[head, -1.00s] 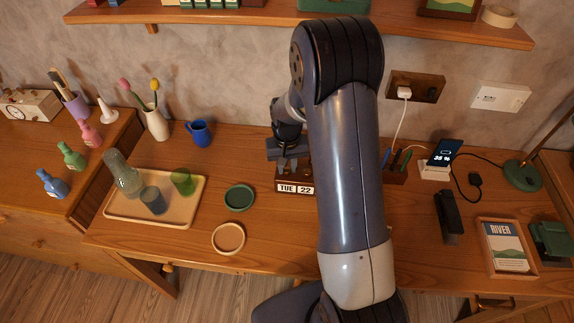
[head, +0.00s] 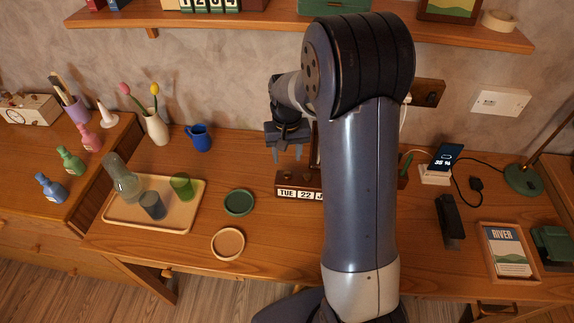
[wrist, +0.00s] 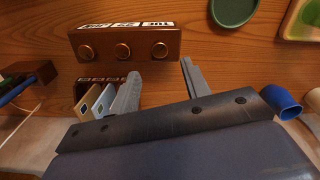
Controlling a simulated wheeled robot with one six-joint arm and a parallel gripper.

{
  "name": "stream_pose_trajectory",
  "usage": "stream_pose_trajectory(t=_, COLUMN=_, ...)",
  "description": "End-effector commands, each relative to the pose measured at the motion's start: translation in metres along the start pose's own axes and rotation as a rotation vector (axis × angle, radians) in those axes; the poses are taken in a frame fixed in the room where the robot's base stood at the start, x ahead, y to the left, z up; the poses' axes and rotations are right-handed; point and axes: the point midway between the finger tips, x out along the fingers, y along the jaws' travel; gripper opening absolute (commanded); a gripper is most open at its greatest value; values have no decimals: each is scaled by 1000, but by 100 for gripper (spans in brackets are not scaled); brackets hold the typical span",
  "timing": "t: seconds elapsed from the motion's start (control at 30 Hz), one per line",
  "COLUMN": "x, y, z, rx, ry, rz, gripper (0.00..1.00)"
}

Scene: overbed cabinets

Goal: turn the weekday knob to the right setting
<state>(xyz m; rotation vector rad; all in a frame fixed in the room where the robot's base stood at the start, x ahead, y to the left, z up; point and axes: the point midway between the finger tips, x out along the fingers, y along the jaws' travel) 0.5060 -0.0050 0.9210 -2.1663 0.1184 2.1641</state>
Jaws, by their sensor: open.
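The wooden calendar block (head: 289,193) stands on the desk in the head view. Its front reads TUE 22 and the start of a month that my arm covers. The wrist view shows the block (wrist: 98,40) upside down, with three round brass knobs on its back. The weekday knob (wrist: 159,50) is the rightmost there, on the side of TUE. My gripper (head: 287,155) is open and empty, behind and above the block. In the wrist view the fingers of my gripper (wrist: 160,82) are apart and short of the knobs, touching none.
A wooden box with cards (wrist: 93,105) lies near the left finger in the wrist view. A blue mug (head: 200,138), a green coaster (head: 239,202) and a tray with glasses (head: 184,222) stand left of the block. A phone stand (head: 435,175) is to the right.

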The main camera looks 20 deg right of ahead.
Motion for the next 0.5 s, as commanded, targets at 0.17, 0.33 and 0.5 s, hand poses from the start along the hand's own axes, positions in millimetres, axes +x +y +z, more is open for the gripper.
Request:
stream_pose_trajectory(t=0.17, x=-26, y=0, z=0, rx=0, ry=1, rz=0, gripper=45)
stream_pose_trajectory(t=0.33, x=-36, y=0, z=0, rx=0, ry=0, rz=0, gripper=45)
stream_pose_trajectory(t=0.5, x=-36, y=0, z=0, rx=0, ry=-1, rz=0, gripper=45)
